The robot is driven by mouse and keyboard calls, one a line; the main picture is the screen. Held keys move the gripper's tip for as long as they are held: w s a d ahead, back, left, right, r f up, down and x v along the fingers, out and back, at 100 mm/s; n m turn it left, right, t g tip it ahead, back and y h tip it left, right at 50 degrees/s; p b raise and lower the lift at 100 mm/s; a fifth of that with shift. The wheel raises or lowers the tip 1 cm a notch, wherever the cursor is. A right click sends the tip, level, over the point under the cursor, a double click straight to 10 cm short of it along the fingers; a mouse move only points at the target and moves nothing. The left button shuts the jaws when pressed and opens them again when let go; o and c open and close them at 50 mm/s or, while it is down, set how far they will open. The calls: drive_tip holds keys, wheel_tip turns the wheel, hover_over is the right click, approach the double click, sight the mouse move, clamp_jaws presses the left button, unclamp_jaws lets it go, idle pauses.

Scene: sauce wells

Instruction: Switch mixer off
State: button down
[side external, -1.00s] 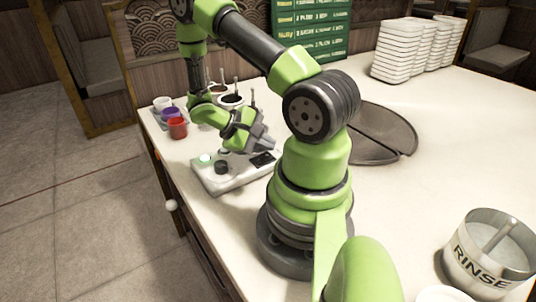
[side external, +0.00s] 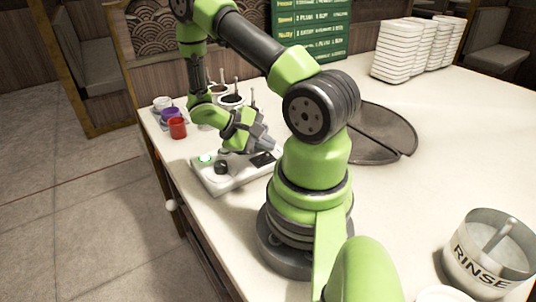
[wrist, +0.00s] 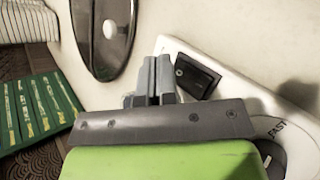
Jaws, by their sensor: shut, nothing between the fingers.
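The mixer control box (side external: 232,182) is a white slab on the table, left of my arm's base in the side view. It bears a small green lamp (side external: 205,158), a black round knob (side external: 221,167) and a black rocker switch (side external: 262,159). In the wrist view, the rocker switch (wrist: 198,77) sits just right of my gripper (wrist: 155,62), and the word FAST is printed by the dial (wrist: 272,158). My gripper's fingers are together and empty, low over the switch end of the box. I cannot tell whether they touch it, nor which way the rocker is tilted.
Red (side external: 177,128), purple and white cups stand behind the box, near dark sauce wells (side external: 231,101). Stacked white dishes (side external: 400,50) and a green menu board stand at the back. A RINSE pot (side external: 488,255) is front right.

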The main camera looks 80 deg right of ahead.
sight(263, 158)
drive_tip(key=shift+f, duration=0.1)
drive_tip(key=shift+f, duration=0.35)
drive_tip(key=shift+f, duration=0.3)
idle(0.5)
drive_tip(key=shift+r, duration=0.15)
drive_tip(key=shift+r, duration=0.6)
drive_tip(key=shift+w+a+r, duration=0.1)
drive_tip(key=shift+r, duration=1.15)
drive_tip(key=shift+w+a+r, duration=0.1)
drive_tip(key=shift+r, duration=1.15)
